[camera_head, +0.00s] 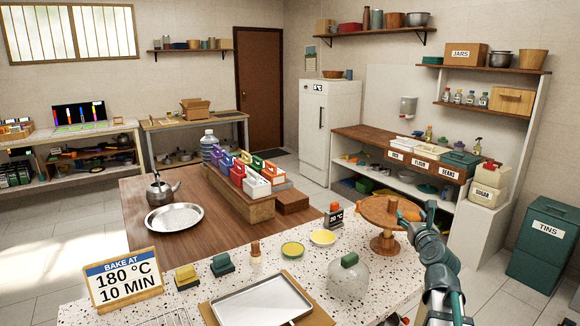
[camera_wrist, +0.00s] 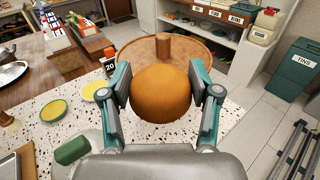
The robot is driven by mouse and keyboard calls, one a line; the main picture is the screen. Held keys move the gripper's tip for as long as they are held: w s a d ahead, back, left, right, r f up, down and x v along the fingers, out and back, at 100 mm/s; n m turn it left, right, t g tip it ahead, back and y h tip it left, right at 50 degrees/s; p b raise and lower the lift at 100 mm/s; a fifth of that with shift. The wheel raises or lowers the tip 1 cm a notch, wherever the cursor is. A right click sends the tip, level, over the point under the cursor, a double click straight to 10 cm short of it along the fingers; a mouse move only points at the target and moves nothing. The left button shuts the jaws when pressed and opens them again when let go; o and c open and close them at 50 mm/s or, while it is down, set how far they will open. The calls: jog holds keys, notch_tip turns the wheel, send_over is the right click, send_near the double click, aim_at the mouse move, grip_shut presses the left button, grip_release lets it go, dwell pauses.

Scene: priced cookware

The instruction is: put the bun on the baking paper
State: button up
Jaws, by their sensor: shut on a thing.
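My gripper (camera_wrist: 160,85) is shut on an orange-brown round bun (camera_wrist: 161,95), with one finger on each side. It holds the bun near a round wooden stand (camera_head: 377,213) with a short upright wooden cylinder (camera_wrist: 163,46) on top. In the head view my gripper (camera_head: 410,212) is at the stand's right side, and the bun is small there. A light rectangular tray (camera_head: 262,304) lies on a brown sheet or board (camera_head: 209,312) at the front of the speckled counter. I cannot tell which surface is the baking paper.
A glass dome with a green knob (camera_head: 349,262) stands between tray and stand. A "BAKE AT 180 °C 10 MIN" sign (camera_head: 124,280) stands left.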

jog(key=s+a+f+y, duration=0.15)
jog(key=a+f, duration=0.35)
jog(key=a, duration=0.7)
jog(key=w+d+r, duration=0.2)
jog(key=d+r, duration=0.2)
jog(key=d, duration=0.4)
jog(key=w+d+r, duration=0.1)
jog(key=d+r, duration=0.2)
jog(key=d, duration=0.5)
jog(key=r+n+y, duration=0.1)
jog(key=y, duration=0.1)
jog(key=w+a+r+n+y, duration=0.1)
jog(key=n, duration=0.1)
jog(key=a+r+n+g+y, duration=0.1)
jog(key=r+y, duration=0.1)
jog(key=shift+w+a+n+y, duration=0.15)
jog(key=shift+a+n+y, duration=0.05)
jog(key=shift+n+y, duration=0.2)
jog(key=shift+s+a+n+y, duration=0.25)
jog(key=shift+a+n+y, duration=0.05)
jog(key=shift+a+y, duration=0.2)
jog(key=shift+w, duration=0.1)
